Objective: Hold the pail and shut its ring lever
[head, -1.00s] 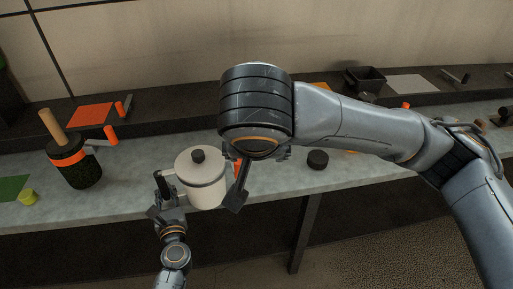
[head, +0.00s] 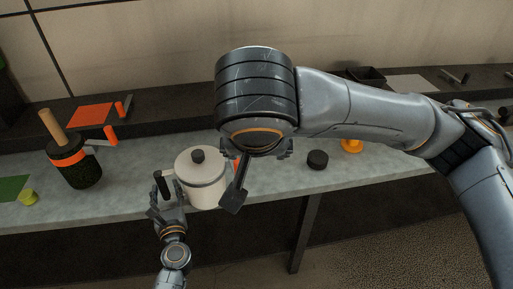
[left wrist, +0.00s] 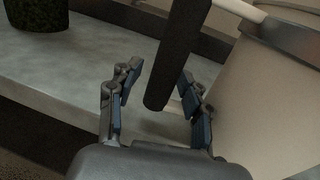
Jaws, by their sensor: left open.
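The pail (head: 207,190) is a pale, upright cylinder with a light lid and a dark knob, near the counter's front edge. It also shows at the right of the left wrist view (left wrist: 265,105). Its black handle (head: 163,187) stands out on its left side. My left gripper (head: 166,202) is open. In the left wrist view the handle's dark bar (left wrist: 176,60) hangs between its spread fingers, not clasped. My right gripper (head: 236,190) is beside the pail's right side, mostly hidden under its own wrist. A bit of red-orange shows there; I cannot tell whether it is the ring lever.
A dark container with an orange band and wooden handle (head: 67,160) stands left. A yellow-green cup (head: 29,197) is at far left. A black puck (head: 317,159) and an orange piece (head: 351,146) lie to the right. A raised shelf runs behind.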

